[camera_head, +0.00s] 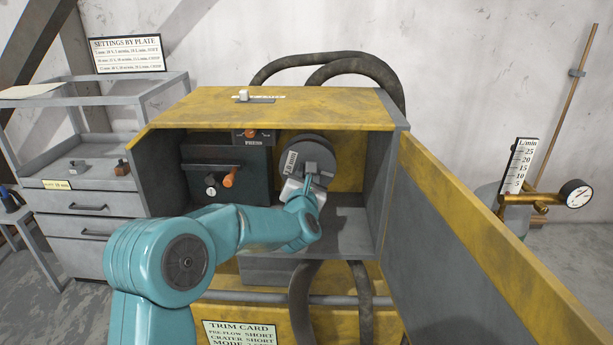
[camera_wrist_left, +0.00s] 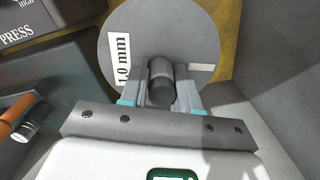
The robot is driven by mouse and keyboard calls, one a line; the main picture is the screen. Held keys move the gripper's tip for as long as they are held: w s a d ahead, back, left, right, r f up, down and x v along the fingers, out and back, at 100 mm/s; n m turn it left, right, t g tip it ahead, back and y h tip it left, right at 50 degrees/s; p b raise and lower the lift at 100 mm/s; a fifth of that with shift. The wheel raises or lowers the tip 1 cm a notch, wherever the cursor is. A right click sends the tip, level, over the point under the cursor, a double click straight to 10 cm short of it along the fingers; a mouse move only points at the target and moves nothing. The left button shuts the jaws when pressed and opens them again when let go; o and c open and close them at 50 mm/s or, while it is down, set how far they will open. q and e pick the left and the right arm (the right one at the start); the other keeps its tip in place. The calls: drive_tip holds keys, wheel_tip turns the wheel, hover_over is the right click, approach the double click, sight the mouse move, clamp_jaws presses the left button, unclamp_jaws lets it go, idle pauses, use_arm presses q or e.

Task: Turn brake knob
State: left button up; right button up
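The brake knob is a grey cylinder that sticks out from the middle of the dark round spool (camera_head: 297,158), which carries a "1.0 mm" label. In the left wrist view the knob (camera_wrist_left: 161,82) stands between the two fingers of my left gripper (camera_wrist_left: 162,88), which look closed against its sides. In the head view my left gripper (camera_head: 313,182) reaches into the yellow cabinet in front of the spool and hides part of its lower face. My right gripper is in neither view.
The yellow cabinet (camera_head: 280,108) has side walls close around the gripper, and its open door (camera_head: 480,235) stands at the right. An orange-handled lever (camera_head: 230,177) sits left of the spool. A grey cart (camera_head: 70,165) stands at the left and a gauge (camera_head: 575,193) at the right.

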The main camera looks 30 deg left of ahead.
use_arm(q)
drive_tip(key=shift+c, duration=0.4)
drive_tip(key=shift+f+m+b, duration=0.1)
drive_tip(key=shift+m+b, duration=0.2)
drive_tip(key=shift+b, duration=0.1)
drive_tip(key=shift+m+b, duration=0.9)
drive_tip(key=shift+m, duration=0.1)
drive_tip(key=shift+m+b, duration=0.45)
drive_tip(key=shift+m, duration=1.35)
drive_tip(key=m, duration=0.3)
drive_tip(key=shift+r+b, duration=0.2)
drive_tip(key=shift+b, duration=0.1)
drive_tip(key=shift+m+g, duration=0.4)
drive_tip(key=shift+m, duration=1.6)
drive_tip(key=shift+p, duration=0.3)
